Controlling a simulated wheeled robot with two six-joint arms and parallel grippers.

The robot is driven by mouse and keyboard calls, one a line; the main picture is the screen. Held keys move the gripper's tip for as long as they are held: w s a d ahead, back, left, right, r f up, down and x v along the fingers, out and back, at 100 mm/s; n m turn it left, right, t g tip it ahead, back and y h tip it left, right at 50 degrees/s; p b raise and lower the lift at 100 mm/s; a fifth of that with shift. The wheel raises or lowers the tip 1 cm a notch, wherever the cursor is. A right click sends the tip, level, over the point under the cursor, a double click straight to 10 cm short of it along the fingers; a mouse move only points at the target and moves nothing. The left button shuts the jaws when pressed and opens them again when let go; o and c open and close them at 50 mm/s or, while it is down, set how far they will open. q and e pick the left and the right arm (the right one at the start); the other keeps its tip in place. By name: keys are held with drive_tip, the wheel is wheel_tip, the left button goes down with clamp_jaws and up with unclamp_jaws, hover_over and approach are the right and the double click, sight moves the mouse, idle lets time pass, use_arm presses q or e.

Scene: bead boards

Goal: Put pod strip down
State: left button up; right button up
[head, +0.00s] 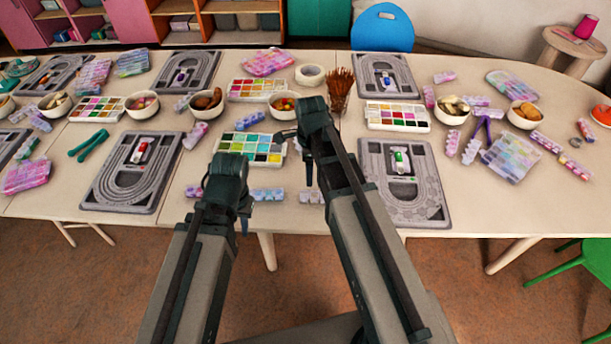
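Pastel pod strips lie on the table. A pale strip (312,197) lies near the front edge below my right gripper (307,170). My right gripper points down over the table, its fingers mostly hidden by its own wrist and arm. I see no strip clearly in it.
Grey bead boards lie at left (133,172), right (406,180) and along the back. A bead palette (250,149) lies between the arms. Bowls (283,103), a brush cup (339,90) and pod cases (512,157) crowd the table. Bare tabletop shows at the right front.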

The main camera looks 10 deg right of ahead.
drive_tip(key=s+a+n, duration=0.5)
drive_tip(key=s+n, duration=0.2)
drive_tip(key=n, duration=0.5)
drive_tip(key=s+a+n+h, duration=0.1)
drive_tip(key=s+a+n, duration=0.4)
drive_tip(key=n, duration=0.7)
drive_tip(key=shift+s+a+n, duration=0.15)
drive_tip(key=shift+s+n, duration=0.25)
drive_tip(key=shift+s, duration=0.7)
